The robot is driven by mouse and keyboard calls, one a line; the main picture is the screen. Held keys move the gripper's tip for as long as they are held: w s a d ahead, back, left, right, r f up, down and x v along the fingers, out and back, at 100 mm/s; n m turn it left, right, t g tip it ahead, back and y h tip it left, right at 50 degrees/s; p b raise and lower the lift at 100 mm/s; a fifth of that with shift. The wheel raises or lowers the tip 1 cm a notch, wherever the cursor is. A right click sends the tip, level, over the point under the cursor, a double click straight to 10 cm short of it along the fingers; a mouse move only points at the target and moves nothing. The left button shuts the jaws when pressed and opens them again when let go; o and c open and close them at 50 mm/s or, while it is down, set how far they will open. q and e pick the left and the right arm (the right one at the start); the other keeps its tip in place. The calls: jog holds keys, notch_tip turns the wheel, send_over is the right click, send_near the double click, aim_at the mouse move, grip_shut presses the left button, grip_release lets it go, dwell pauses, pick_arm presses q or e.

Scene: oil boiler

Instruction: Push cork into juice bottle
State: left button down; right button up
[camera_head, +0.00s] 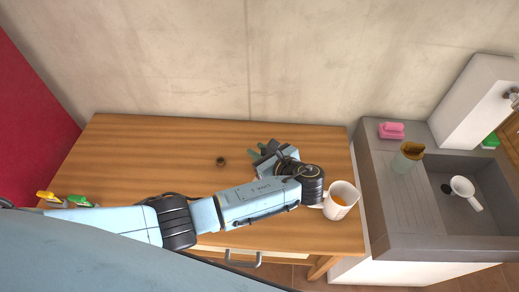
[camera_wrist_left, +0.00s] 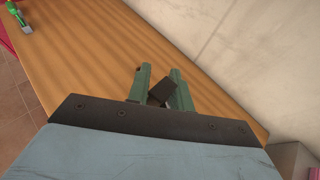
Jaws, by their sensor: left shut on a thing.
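My left gripper (camera_head: 257,151) reaches over the wooden table from the right side of its middle. In the left wrist view its green fingers (camera_wrist_left: 159,88) are shut on a small dark block (camera_wrist_left: 160,92), which sits tilted between them. I cannot tell whether this block is the cork. A small round dark brown piece (camera_head: 220,161) lies on the table a little left of the fingertips, apart from them; it may be a cork. A greenish see-through bottle or jar (camera_head: 405,160) with a brown top stands by the sink. My right gripper is out of view.
A white mug (camera_head: 341,201) with orange liquid stands near the table's (camera_head: 140,150) right edge, close to my left wrist. A pink sponge (camera_head: 391,130) and white cup (camera_head: 463,187) are at the sink (camera_head: 400,215). Yellow and green tools (camera_head: 80,200) lie at the left. The left-middle is clear.

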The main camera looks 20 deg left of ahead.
pick_arm(q)
jog(key=shift+p, duration=0.35)
dwell(0.4)
jog(key=shift+f, duration=0.1)
dwell(0.3)
jog(key=shift+f+b, duration=0.95)
jog(key=shift+f, duration=0.55)
jog(key=c, duration=1.2)
grip_release()
jog(key=shift+o, duration=0.2)
jog(key=v, duration=1.3)
jog(key=shift+s, duration=0.15)
jog(key=shift+d, duration=0.15)
